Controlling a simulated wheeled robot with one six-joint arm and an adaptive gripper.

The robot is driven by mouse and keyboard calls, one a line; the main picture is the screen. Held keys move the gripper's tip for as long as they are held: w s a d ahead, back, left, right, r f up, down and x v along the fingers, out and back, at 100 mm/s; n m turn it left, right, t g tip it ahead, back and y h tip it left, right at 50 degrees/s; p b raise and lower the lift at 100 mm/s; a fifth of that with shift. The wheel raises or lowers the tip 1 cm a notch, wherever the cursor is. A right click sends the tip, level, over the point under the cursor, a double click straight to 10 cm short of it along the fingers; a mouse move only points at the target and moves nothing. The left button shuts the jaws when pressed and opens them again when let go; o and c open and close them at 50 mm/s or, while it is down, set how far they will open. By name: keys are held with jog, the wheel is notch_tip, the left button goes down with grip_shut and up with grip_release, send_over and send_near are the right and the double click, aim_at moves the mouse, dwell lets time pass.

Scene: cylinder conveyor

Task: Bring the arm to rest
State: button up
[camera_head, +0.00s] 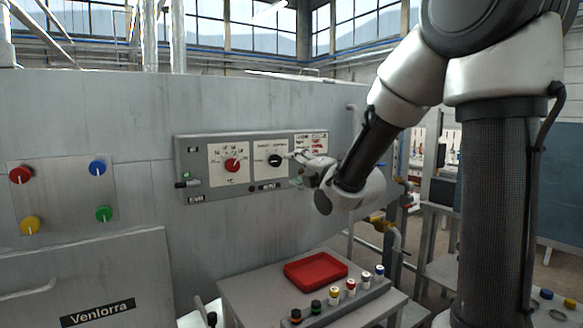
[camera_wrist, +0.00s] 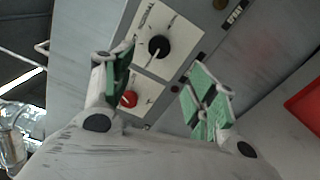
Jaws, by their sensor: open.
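My gripper (camera_head: 299,170) is in front of the right part of a grey control panel (camera_head: 182,150), at the end of my arm. In the wrist view, my gripper (camera_wrist: 160,92) is open, with its two green-padded fingers spread and nothing between them. A black knob (camera_head: 274,160) on a white plate sits just left of the fingers in the head view. In the wrist view the black knob (camera_wrist: 158,46) shows beyond the gap, apart from the fingers. A red knob (camera_head: 232,165) is further left on the panel.
Below, a small table (camera_head: 240,290) bears a red tray (camera_head: 316,270) and a rack (camera_head: 345,304) with several colour-capped cylinders. Red, blue, yellow and green knobs sit on a plate (camera_head: 62,190) at left. The grey machine wall (camera_head: 90,110) stands close behind the panel.

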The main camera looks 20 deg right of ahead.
jog(key=shift+s, duration=0.1)
dwell(0.3)
notch_tip(320, 180, down, 11)
jog(key=s+d+m+g+h, duration=0.25)
jog(key=m+g, duration=0.25)
jog(key=m, duration=0.3)
jog(key=s+d+f+m+g+h, duration=0.2)
jog(key=s+d+f+m+g, duration=0.15)
jog(key=s+f+m, duration=0.35)
jog(key=s+d+r+m+g, duration=0.1)
jog(key=s+r+m, duration=0.1)
jog(key=s, duration=0.6)
jog(key=s+d+r+m+g, duration=0.1)
jog(key=s+r+m+g, duration=0.1)
jog(key=s, duration=0.6)
jog(key=s+d+r+m+g, duration=0.1)
jog(key=s+r+m, duration=0.3)
jog(key=s, duration=0.5)
jog(key=shift+m, duration=0.4)
jog(key=shift+r+g, duration=0.1)
jog(key=shift+g, duration=0.25)
